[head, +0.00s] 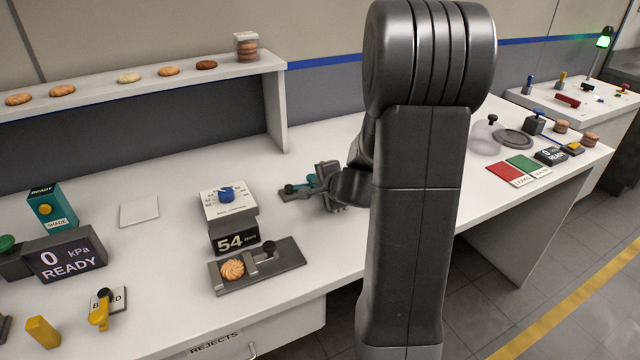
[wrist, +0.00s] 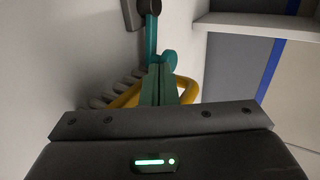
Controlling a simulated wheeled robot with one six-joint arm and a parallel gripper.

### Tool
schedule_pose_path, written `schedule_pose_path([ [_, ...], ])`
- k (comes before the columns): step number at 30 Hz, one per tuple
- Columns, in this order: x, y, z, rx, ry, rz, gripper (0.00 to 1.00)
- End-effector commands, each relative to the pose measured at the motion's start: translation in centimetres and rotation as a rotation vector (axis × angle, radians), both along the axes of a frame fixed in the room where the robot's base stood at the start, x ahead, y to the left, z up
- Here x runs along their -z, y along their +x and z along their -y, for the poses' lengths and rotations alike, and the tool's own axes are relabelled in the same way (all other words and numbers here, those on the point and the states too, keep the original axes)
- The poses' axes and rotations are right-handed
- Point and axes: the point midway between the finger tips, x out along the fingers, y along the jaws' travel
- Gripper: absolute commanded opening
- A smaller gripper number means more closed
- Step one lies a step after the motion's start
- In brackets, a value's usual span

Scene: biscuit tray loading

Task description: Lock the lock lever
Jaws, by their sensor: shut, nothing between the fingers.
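A teal lever (wrist: 151,38) with a dark round knob (wrist: 149,6) stands just beyond my fingertips in the wrist view; I take it for the lock lever. Its round teal pivot (wrist: 169,58) lies close by the tips; I cannot tell whether they touch. In the head view the lever (head: 303,187) lies left of my gripper (head: 318,181), low over the white table. My gripper (wrist: 160,68) has green fingers, which are together with nothing between them. My arm hides part of the lever's mount in the head view.
A yellow curved part (wrist: 188,92) and a grey ribbed part (wrist: 103,100) lie behind my fingers. A dial box reading 54 (head: 230,215) and a dark plate (head: 285,262) with a biscuit stand left of my gripper. A shelf (head: 180,82) runs behind. The table between is clear.

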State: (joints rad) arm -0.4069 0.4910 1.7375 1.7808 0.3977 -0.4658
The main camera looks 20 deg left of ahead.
Motion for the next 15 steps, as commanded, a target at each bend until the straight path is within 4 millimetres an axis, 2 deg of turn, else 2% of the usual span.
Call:
schedule_pose_path([
  [15,-0.1,1.5,-0.8,-0.122,0.002,0.001,0.0],
])
